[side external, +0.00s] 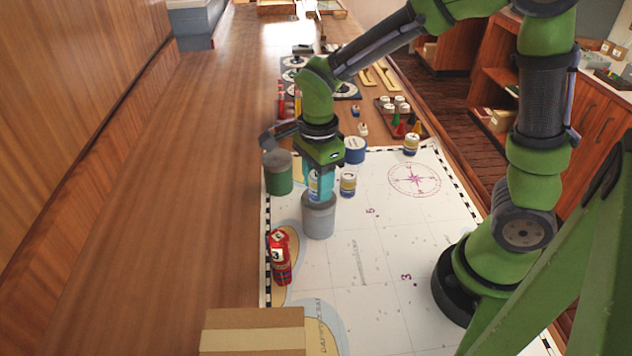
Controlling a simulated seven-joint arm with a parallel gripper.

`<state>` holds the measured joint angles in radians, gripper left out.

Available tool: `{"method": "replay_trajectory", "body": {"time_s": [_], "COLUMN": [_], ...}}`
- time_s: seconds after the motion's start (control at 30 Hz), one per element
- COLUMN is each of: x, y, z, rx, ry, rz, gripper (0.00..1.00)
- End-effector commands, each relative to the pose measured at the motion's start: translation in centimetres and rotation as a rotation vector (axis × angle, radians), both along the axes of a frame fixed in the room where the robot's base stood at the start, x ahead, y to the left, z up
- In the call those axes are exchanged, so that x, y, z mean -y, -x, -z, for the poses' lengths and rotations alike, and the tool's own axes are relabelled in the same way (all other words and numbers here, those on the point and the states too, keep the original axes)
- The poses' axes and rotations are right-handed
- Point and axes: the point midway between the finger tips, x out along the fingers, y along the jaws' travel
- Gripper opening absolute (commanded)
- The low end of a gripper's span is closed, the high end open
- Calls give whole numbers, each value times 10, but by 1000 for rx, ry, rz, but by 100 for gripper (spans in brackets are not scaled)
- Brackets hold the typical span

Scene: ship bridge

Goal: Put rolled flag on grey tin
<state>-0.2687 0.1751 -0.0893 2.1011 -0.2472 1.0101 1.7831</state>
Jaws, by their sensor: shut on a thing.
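My gripper (319,186) points down over the grey tin (318,219), which stands on the chart. Its teal fingers are shut on a small blue-and-white rolled flag (314,184), mostly hidden between them. The rolled flag is directly above the tin's top. I cannot tell whether its lower end touches the lid.
A green tin (278,174) and a blue tin (355,150) stand near the gripper. A white, blue and yellow roll (348,185) stands just right; a similar one (411,145) is farther back. Red cylinders (280,260) and a cardboard box (253,332) are nearer.

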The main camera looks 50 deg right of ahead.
Motion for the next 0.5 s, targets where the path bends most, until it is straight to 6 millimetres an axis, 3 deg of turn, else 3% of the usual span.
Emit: {"method": "replay_trajectory", "body": {"time_s": [0.27, 0.3, 0.43, 0.5], "x": [0, 0, 0, 0], "y": [0, 0, 0, 0], "z": [3, 3, 3, 3], "rx": [-1, 0, 0, 0], "ry": [0, 0, 0, 0], "rz": [0, 0, 0, 0], "gripper": [10, 45, 65, 65]}}
